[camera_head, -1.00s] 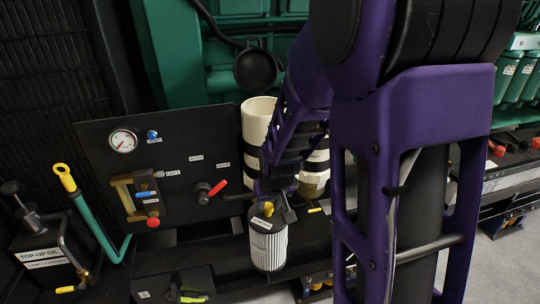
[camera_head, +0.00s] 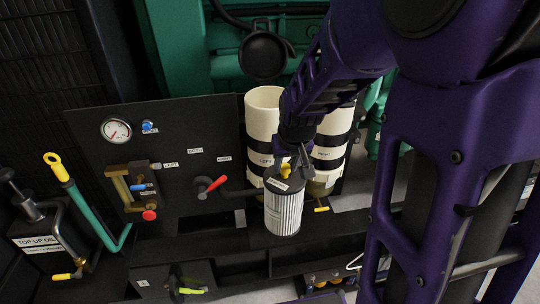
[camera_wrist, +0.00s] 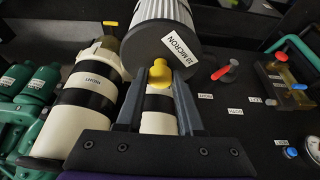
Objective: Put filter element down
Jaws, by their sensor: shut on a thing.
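The filter element (camera_head: 284,212) is a white pleated cylinder with a black end cap and a label, which reads "10 MICRON" in the wrist view (camera_wrist: 178,42). It hangs upright below my gripper (camera_head: 291,168) in the head view, in front of the two cream canisters. My gripper also shows in the wrist view (camera_wrist: 160,82), with its fingers on either side of the yellow knob (camera_wrist: 159,70) on the cap. It is shut on the filter element by this knob. Whether the element's lower end touches anything is unclear.
Two cream canisters with black bands, left (camera_head: 262,112) and right (camera_head: 330,150), stand behind. A black panel (camera_head: 180,205) holds a gauge (camera_head: 116,130) and a red-handled valve (camera_head: 212,184). A top-up oil box (camera_head: 40,232) and green-handled tool (camera_head: 90,205) are at left.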

